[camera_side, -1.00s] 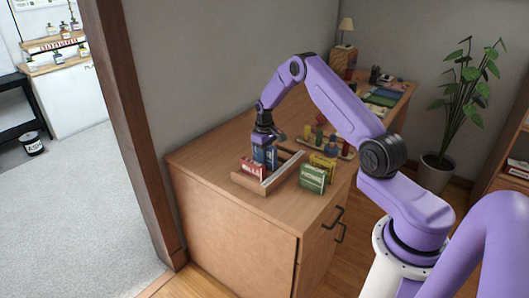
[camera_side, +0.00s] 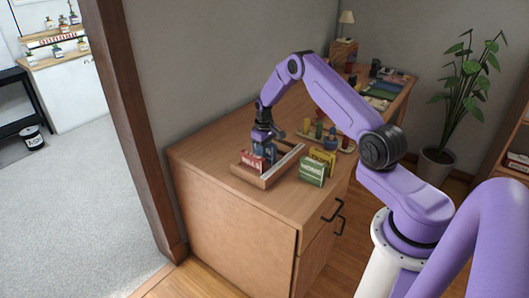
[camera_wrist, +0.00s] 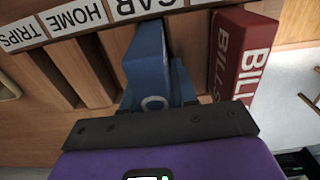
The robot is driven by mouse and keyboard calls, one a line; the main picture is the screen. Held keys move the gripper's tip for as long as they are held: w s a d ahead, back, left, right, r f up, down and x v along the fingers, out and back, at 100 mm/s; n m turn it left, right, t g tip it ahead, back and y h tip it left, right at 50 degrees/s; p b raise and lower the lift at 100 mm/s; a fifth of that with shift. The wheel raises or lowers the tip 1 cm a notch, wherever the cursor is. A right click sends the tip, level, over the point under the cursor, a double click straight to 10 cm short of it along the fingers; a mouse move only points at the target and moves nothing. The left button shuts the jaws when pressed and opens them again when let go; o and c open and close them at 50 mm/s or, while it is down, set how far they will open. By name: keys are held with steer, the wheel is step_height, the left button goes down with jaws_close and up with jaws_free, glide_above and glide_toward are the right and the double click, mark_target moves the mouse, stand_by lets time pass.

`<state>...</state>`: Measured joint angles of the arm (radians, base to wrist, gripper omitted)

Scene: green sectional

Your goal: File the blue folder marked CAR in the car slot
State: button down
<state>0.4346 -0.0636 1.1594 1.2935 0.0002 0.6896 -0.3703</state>
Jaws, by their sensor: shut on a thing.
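My gripper (camera_side: 262,138) is shut on the blue folder (camera_wrist: 147,60). The folder also shows in the side view (camera_side: 269,151), low at the sorter, behind the red folder. In the wrist view the blue folder is near the CAR label (camera_wrist: 138,7) of the wooden sorter (camera_side: 263,182), between the slot dividers and the red BILLS folder. Its lower edge is hidden, so I cannot tell whether it touches the slot floor. The folder's own marking is not readable. HOME (camera_wrist: 78,17) and TRIPS (camera_wrist: 20,35) labels are further left in the wrist view.
The red BILLS folder (camera_wrist: 243,50) stands in the sorter, close beside the held folder. A green folder (camera_side: 312,172) and a yellow folder (camera_side: 323,158) stand on the cabinet top right of the sorter. A tray of colored pieces (camera_side: 336,142) is behind them.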

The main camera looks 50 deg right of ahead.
steer(key=shift+s+a+f, duration=0.1)
steer(key=shift+s+f, duration=0.1)
steer(key=shift+f, duration=0.65)
steer(key=c, duration=0.9)
jaws_free()
steer(key=shift+o, duration=0.5)
step_height(320, 180, up, 18)
steer(key=shift+w, duration=0.2)
steer(key=s+a+r+n, duration=0.35)
steer(key=s+a, duration=0.25)
steer(key=a, duration=0.6)
steer(key=s+a+r+n, duration=0.2)
steer(key=s+a+r, duration=0.3)
steer(key=a, duration=0.7)
steer(key=s+a+r+n, duration=0.1)
steer(key=s+a+n, duration=0.15)
steer(key=s, duration=0.55)
steer(key=s+a+n, duration=0.1)
steer(key=s+a, duration=0.2)
steer(key=s, duration=0.4)
steer(key=s+d+f+n, duration=0.1)
steer(key=s+d+n, duration=0.1)
steer(key=s, duration=1.1)
steer(key=shift+s+f+n, duration=0.15)
steer(key=shift+n, duration=0.65)
